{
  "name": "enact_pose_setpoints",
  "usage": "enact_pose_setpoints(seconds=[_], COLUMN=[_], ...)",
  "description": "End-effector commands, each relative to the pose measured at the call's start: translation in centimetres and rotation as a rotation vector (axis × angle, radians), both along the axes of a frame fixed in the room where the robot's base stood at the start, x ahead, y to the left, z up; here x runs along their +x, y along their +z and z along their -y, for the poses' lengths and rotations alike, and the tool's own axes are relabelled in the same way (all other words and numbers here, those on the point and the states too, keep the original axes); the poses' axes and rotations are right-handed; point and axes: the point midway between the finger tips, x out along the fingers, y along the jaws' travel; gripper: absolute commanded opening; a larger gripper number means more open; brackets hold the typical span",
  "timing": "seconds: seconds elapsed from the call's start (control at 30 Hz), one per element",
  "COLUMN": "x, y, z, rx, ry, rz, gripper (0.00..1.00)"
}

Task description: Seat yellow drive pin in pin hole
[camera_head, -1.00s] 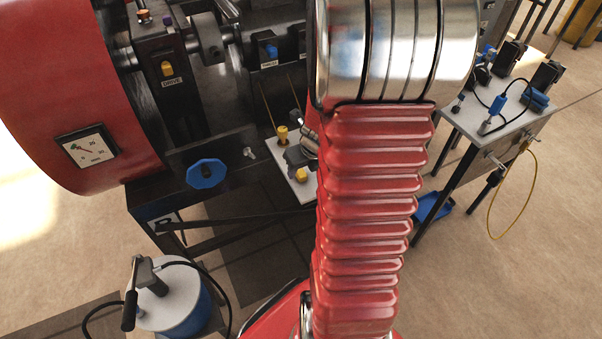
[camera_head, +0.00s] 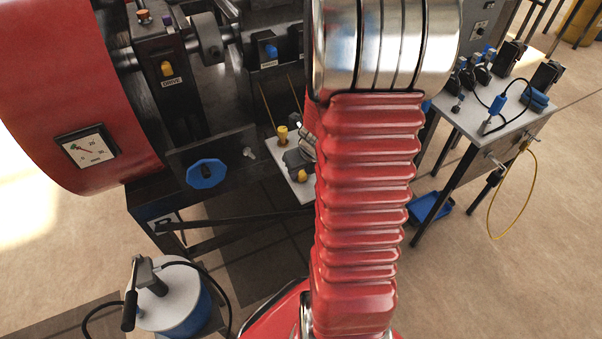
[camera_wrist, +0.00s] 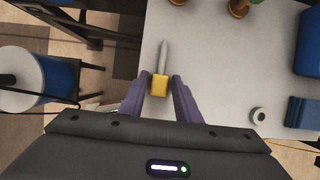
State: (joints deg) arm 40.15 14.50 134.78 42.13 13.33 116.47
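The yellow drive pin, with a yellow block head (camera_wrist: 160,86) and a grey shaft, lies on a white shelf (camera_wrist: 205,75) in the wrist view. My gripper (camera_wrist: 160,80) has its purple fingers open on either side of the head, with a gap on both sides. In the head view my arm hides most of the gripper; a yellow piece (camera_head: 302,176) shows on the white shelf beside it. A dark block labelled DRIVE (camera_head: 174,100) with a yellow piece (camera_head: 167,69) on it stands on the press. I cannot make out the pin hole.
A yellow knob (camera_head: 283,134) stands on the shelf. A blue handwheel (camera_head: 206,173) and a gauge (camera_head: 86,148) are on the press. A small ring (camera_wrist: 258,115) and blue blocks (camera_wrist: 303,112) lie right in the wrist view. A side table (camera_head: 478,125) stands right, a drum (camera_head: 172,295) lower left.

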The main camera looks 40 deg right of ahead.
Motion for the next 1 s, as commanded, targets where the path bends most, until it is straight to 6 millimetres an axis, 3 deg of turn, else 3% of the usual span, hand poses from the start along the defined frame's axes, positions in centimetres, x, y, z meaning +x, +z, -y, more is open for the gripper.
enact_pose_setpoints(seconds=[0.4,0.77,1.0], x=[0.0,0.0,0.1], y=[0.0,0.2,1.7], z=[0.0,0.0,0.0], rx=[0.0,0.0,-0.001], ry=[0.0,0.0,0.002], rz=[0.0,0.001,0.004], gripper=[0.0,0.0,0.0])
